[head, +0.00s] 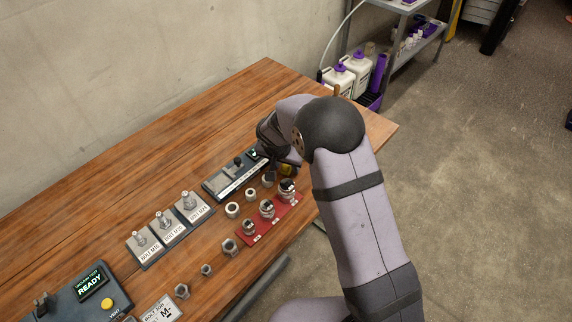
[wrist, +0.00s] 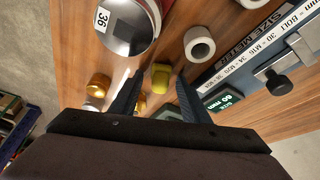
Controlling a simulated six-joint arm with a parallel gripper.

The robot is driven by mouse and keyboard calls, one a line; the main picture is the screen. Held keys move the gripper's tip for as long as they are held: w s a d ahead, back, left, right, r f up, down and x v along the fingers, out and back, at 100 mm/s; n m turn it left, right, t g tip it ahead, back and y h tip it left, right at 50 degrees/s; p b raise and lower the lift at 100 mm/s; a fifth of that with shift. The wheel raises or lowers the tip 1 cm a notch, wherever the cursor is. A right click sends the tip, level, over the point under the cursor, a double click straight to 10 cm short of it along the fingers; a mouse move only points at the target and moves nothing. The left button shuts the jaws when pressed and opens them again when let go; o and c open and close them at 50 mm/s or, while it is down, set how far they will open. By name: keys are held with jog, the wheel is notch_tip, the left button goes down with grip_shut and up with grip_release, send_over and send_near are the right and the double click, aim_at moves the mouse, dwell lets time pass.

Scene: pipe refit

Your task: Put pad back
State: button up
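In the wrist view my gripper (wrist: 160,76) is open, its two dark fingers apart and pointing at the table. A small yellow piece (wrist: 160,79) shows between the fingertips, with gaps on both sides; I cannot tell for sure that it is the pad. In the head view a yellow piece (head: 287,170) shows just below my gripper, which my arm partly hides. A dark block lies between the fingers, nearer the palm (wrist: 168,112). The dark measuring gauge (head: 233,178), with a display reading 60 mm (wrist: 222,100), is beside my gripper.
A red tray (head: 254,239) with several metal fittings stands near the table's front edge. Loose nuts (head: 232,209) lie beside it. The table behind the gauge is clear.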

jog(key=shift+r, duration=0.15)
jog(key=shift+r, duration=0.15)
jog(key=b+v, duration=0.2)
jog(key=v, duration=1)
jog(key=s+d+f+n+g, duration=0.1)
jog(key=s+d, duration=0.3)
jog(key=s, duration=0.4)
jog(key=s+d+f+n+g+y, duration=0.1)
jog(key=s+d+f+n, duration=0.1)
jog(key=s+d, duration=0.3)
jog(key=s+d+f+n+g, duration=0.1)
jog(key=s+d, duration=0.4)
jog(key=s, duration=0.7)
jog(key=shift+s+f+n+g+y, duration=0.3)
jog(key=shift+s+f+g+y, duration=0.1)
jog(key=shift+g, duration=0.2)
jog(key=shift+r, duration=0.1)
